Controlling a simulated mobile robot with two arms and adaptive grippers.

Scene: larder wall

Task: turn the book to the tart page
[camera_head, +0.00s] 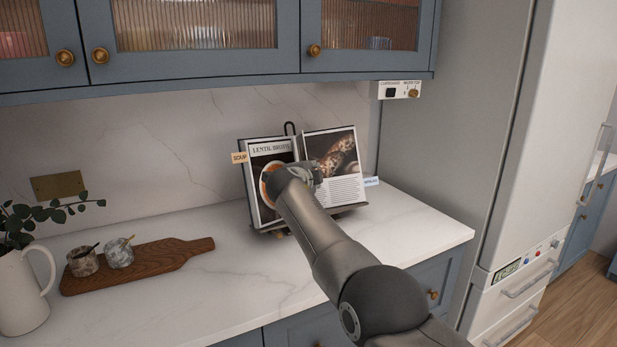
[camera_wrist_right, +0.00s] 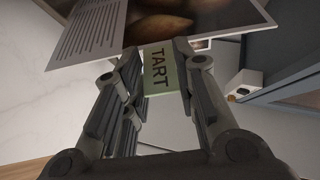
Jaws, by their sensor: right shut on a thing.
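The open recipe book (camera_head: 344,180) leans on a dark stand on the marble counter. Its left page is headed "LENTIL BROTH", with a SOUP tab (camera_head: 239,158) at the left edge. The right page has a dark food photo above text, and a pale blue tab (camera_head: 371,182) at its right edge. My right gripper (camera_head: 318,172) is in front of the book's middle. In the right wrist view, its fingers (camera_wrist_right: 160,58) are shut on the pale green TART tab (camera_wrist_right: 158,72), beside a page with text and a photo (camera_wrist_right: 100,30). The TART tab is hidden in the head view. My left gripper is out of view.
A wooden board (camera_head: 150,263) with two small stone pots lies at the left, near a white jug (camera_head: 22,290) with leaves. Blue wall cabinets (camera_head: 200,70) hang above. A tall white fridge (camera_head: 545,150) stands at the right. The counter between board and book is clear.

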